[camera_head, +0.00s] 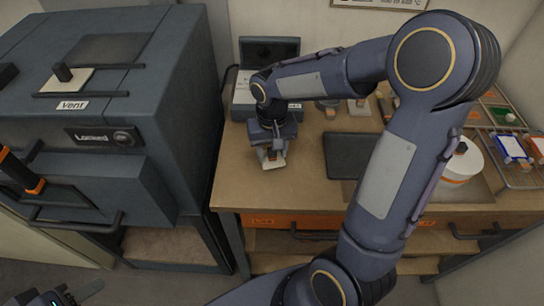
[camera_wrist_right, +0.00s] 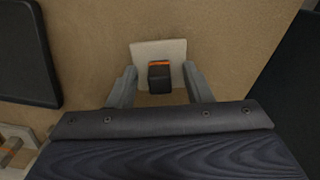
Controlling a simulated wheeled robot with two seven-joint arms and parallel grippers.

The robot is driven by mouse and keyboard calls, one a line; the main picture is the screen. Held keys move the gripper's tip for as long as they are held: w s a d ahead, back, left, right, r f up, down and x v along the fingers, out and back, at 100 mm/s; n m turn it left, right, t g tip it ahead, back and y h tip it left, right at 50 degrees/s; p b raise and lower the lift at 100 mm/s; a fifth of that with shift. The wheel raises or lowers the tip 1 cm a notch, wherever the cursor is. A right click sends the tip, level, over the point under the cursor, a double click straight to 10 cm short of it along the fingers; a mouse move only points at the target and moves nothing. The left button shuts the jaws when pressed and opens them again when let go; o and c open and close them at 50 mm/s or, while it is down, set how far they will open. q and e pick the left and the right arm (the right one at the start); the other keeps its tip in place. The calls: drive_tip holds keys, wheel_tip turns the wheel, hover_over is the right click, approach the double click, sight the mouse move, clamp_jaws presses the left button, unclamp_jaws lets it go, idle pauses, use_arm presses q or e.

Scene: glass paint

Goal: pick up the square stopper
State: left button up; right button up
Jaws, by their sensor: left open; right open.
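The square stopper (camera_wrist_right: 143,50) is a pale square plate with a dark, orange-banded knob. It lies on the wooden bench, and its plate also shows under the right gripper in the head view (camera_head: 274,164). My right gripper (camera_wrist_right: 159,72) is open, with one finger on each side of the knob and over the plate. I cannot tell whether the fingers touch it. My left gripper (camera_head: 66,297) is partly in view at the bottom left corner of the head view, open and far from the bench.
The grey kiln (camera_head: 120,165) with "Vent" and "Locked" labels stands left of the bench (camera_head: 235,190). Another pale plate with a dark knob (camera_head: 66,80) sits on its top. A dark slab (camera_head: 345,155) lies right of the right gripper. A white round container (camera_head: 462,165) stands farther right.

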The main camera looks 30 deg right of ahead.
clamp_jaws()
wheel_tip(320, 180, up, 10)
drive_tip(key=shift+r, duration=0.1)
wheel_tip(320, 180, up, 3)
drive_tip(key=p, duration=0.2)
drive_tip(key=shift+p, duration=0.4)
idle(0.4)
